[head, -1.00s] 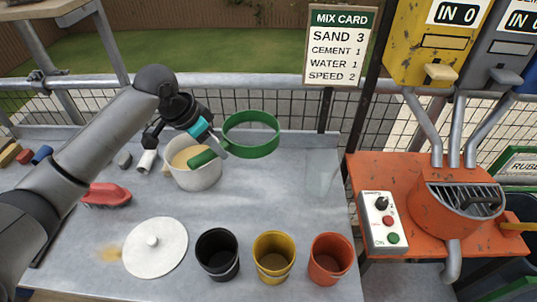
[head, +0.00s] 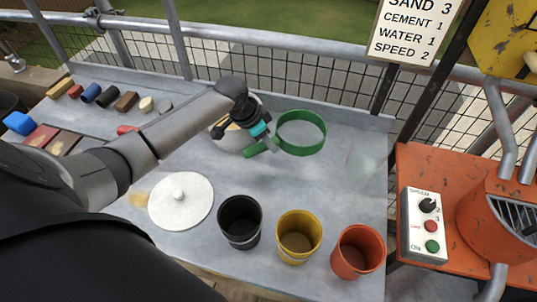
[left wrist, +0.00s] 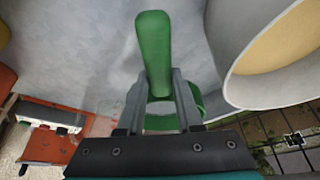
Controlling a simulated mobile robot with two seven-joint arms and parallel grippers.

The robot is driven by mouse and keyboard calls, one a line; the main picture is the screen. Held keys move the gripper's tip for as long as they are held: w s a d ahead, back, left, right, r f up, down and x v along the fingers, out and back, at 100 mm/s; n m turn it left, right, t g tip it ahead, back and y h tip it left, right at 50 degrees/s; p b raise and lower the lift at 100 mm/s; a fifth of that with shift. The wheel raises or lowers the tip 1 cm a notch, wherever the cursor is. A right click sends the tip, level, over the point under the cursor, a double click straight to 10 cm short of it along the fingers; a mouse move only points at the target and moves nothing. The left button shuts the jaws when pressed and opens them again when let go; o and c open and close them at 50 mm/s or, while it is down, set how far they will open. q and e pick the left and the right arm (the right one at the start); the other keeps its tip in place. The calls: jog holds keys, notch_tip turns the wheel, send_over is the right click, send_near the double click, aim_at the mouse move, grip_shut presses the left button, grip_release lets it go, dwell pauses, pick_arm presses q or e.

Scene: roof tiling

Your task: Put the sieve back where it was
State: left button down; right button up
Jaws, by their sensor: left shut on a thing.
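The green sieve (head: 301,150) has a ring and a stubby handle (left wrist: 153,55). My left gripper (head: 262,138) is shut on the sieve; in the left wrist view the handle stands between its fingers (left wrist: 158,108). The ring looks level and clear above the grey table, right of the pale pot of sand (head: 228,140). My forearm and gripper partly hide the pot, whose rim and sand also show at the right of the left wrist view (left wrist: 235,85). My right gripper is not in view.
A white lid (head: 181,202) lies at the front left. A black bucket (head: 239,225), a yellow one (head: 298,235) and an orange one (head: 357,255) line the front edge. The orange mixer stand (head: 440,170) is right. The table right of the sieve looks clear.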

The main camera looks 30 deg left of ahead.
pick_arm(q)
jog(key=shift+f, duration=0.55)
notch_tip(320, 180, down, 4)
jog(key=shift+b, duration=0.65)
jog(key=c, duration=0.6)
grip_release()
jog(key=shift+r, duration=0.1)
jog(key=p+v, duration=0.3)
jog(key=v, duration=0.8)
jog(key=shift+s+a+r, duration=0.1)
jog(key=shift+s+r, duration=0.05)
jog(key=shift+r, duration=0.25)
